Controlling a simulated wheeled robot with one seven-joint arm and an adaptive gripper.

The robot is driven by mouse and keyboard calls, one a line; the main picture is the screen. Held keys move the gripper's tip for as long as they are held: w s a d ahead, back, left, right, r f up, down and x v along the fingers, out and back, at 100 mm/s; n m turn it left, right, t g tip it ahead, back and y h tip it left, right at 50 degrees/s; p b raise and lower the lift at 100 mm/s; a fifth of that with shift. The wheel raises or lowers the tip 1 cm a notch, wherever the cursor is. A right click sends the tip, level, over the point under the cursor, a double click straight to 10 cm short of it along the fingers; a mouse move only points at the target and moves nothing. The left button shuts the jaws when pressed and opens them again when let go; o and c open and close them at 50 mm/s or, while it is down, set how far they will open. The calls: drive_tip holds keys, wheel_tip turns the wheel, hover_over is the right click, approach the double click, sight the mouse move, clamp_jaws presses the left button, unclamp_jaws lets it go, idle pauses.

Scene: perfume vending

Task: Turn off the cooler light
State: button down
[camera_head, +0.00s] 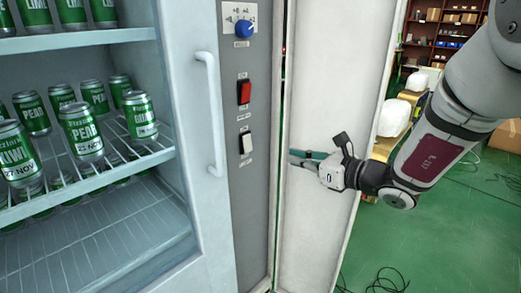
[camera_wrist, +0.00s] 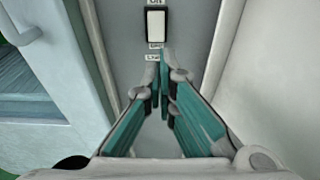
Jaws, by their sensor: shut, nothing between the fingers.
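The cooler's grey control panel (camera_head: 245,185) carries a blue knob (camera_head: 244,28) at the top, a red rocker switch (camera_head: 244,92) below it and a white rocker switch (camera_head: 246,143) lowest. The white switch also shows in the wrist view (camera_wrist: 155,25), upright in a black frame, with small labels above and below it. My gripper (camera_head: 292,157) is shut and empty, to the right of the panel and about level with the white switch. In the wrist view its fingertips (camera_wrist: 161,62) point at the panel just below the white switch. I cannot tell whether they touch it.
The cooler's light door frame with a vertical handle (camera_head: 211,115) stands left of the panel. Green cans (camera_head: 80,130) stand on wire shelves inside. A white panel (camera_head: 315,215) stands right of the control panel, behind my gripper. Green floor (camera_head: 440,235) with cables lies at right.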

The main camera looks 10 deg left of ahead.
sight(250, 148)
drive_tip(key=b+x, duration=0.2)
drive_tip(key=x, duration=1.2)
drive_tip(key=shift+b, duration=0.3)
